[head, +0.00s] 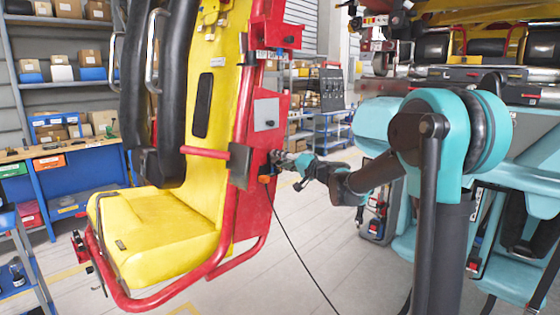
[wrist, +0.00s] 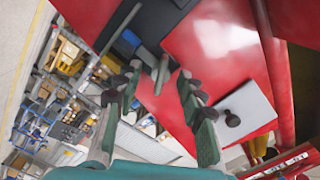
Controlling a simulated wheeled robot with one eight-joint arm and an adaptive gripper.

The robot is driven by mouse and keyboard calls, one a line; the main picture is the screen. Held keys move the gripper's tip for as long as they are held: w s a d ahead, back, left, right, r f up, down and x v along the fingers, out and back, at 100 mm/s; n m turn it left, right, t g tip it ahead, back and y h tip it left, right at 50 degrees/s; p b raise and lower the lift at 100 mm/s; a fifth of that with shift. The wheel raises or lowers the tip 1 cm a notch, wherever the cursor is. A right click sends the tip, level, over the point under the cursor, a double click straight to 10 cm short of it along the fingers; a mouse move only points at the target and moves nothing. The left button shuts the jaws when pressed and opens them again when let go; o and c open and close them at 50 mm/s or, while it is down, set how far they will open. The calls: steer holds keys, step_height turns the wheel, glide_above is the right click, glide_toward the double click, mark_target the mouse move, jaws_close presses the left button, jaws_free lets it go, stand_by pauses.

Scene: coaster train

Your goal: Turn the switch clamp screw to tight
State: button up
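My gripper (head: 277,158) is at the red side frame of the hanging yellow ride seat (head: 165,225). In the wrist view my gripper (wrist: 158,76) is open, its two green-grey fingers apart. A small grey lever-like piece (wrist: 161,72) on a dark grey block (wrist: 128,42) stands between or just beyond the fingertips; I cannot tell if they touch it. A light grey plate with a dark round knob (wrist: 232,118) is to the right of the fingers; the plate also shows in the head view (head: 266,108). I cannot tell for certain which piece is the switch clamp screw.
A black cable (head: 292,240) hangs from the red frame to the floor. Black padded restraints (head: 130,95) hang at the seat's left. Blue workbenches and shelves with boxes (head: 75,68) stand behind. The pale floor (head: 300,210) right of the seat is open.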

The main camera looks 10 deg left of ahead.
steer(key=shift+c, duration=0.3)
jaws_close()
steer(key=m, duration=0.5)
stand_by(0.4)
steer(key=shift+o, duration=0.3)
jaws_free()
